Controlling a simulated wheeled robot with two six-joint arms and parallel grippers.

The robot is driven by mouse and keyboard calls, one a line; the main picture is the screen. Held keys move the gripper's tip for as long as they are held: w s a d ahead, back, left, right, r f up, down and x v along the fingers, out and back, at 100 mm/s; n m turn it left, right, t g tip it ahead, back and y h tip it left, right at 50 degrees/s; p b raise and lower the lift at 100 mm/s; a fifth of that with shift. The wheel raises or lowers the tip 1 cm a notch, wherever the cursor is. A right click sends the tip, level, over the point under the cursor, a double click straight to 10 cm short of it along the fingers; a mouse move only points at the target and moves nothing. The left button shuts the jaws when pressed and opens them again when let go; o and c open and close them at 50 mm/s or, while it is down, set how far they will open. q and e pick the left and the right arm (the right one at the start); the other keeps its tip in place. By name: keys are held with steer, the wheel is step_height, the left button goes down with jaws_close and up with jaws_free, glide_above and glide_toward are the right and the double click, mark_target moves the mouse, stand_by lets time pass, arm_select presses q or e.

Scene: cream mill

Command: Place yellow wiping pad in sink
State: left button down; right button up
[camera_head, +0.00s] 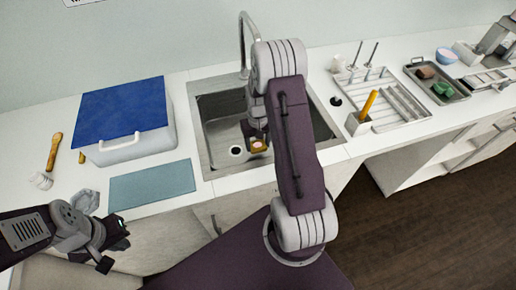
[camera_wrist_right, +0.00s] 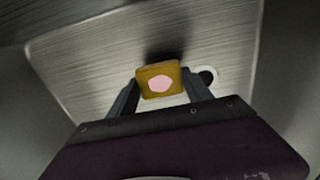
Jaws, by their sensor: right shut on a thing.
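The yellow wiping pad (camera_wrist_right: 147,88), with a pink patch on its face, is between the fingers of my right gripper (camera_wrist_right: 157,95), which is shut on it. In the head view the pad (camera_head: 258,145) shows over the metal sink (camera_head: 198,140), inside its rim and right of the drain hole. I cannot tell whether the pad touches the sink floor. In the wrist view the sink's brushed floor (camera_wrist_right: 100,60) and part of the drain lie behind the pad. My left gripper (camera_head: 117,245) is at the lower left, in front of the counter, with nothing seen in it.
A white box with a blue lid (camera_head: 122,110) and a teal mat (camera_head: 152,186) are left of the sink. A faucet (camera_head: 242,45) rises behind it. A drying rack (camera_head: 398,105) and a tray (camera_head: 440,82) are on the right. My right arm covers part of the sink.

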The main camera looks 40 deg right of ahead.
mark_target(258, 145)
step_height(258, 145, down, 4)
steer(key=shift+r, duration=0.2)
steer(key=shift+d, duration=0.1)
steer(key=o, duration=1.3)
steer(key=shift+f, duration=0.15)
steer(key=shift+r, duration=0.3)
step_height(258, 145, up, 12)
steer(key=shift+f+p, duration=0.1)
steer(key=shift+p, duration=0.25)
